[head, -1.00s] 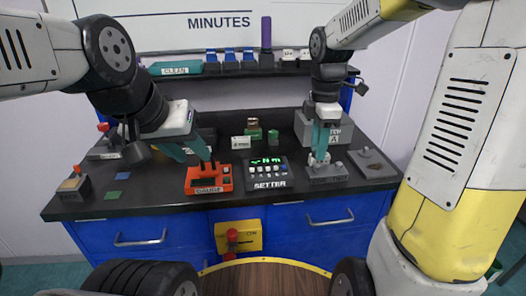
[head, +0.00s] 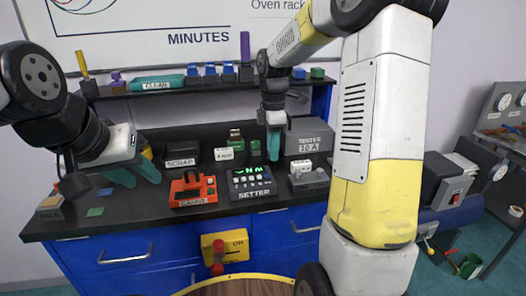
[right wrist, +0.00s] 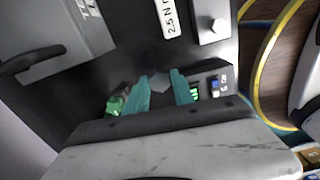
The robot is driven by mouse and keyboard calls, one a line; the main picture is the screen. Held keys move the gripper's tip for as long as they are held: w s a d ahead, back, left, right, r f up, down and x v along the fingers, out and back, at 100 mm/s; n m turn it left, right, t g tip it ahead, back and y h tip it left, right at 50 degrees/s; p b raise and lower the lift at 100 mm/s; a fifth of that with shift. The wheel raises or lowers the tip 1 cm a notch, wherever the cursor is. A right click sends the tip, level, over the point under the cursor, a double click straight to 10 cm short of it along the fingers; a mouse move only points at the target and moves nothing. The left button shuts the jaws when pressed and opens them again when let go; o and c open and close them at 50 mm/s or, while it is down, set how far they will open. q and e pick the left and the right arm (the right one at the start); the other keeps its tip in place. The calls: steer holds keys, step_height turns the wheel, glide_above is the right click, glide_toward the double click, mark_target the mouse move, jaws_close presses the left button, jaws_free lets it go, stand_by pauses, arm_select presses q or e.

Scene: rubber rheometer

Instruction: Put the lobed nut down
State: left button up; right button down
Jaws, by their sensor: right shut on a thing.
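My right gripper (head: 273,148) hangs fingers-down above the back of the bench, behind the setter and left of the tester. In the right wrist view its teal fingers (right wrist: 162,92) are shut on a small grey faceted piece, which I take to be the lobed nut (right wrist: 160,82). The nut is not clear in the head view, and I cannot tell its height over the bench. My left gripper (head: 145,182) is open and empty, its two fingers apart, left of the red gauge (head: 193,191).
The setter (head: 252,182) with lit green digits stands mid-bench. The grey tester (head: 309,137) and a low grey block (head: 309,179) are to the right. A scrap box (head: 182,158) is at back left.

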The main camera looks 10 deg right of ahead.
mark_target(272, 165)
steer(key=shift+w+d, duration=0.15)
steer(key=shift+w, duration=0.45)
steer(key=shift+w+f, duration=0.15)
steer(key=shift+f, duration=0.75)
steer(key=shift+w+f, duration=0.15)
steer(key=shift+f, duration=0.75)
steer(key=shift+f, duration=0.15)
steer(key=c, duration=1.1)
jaws_free()
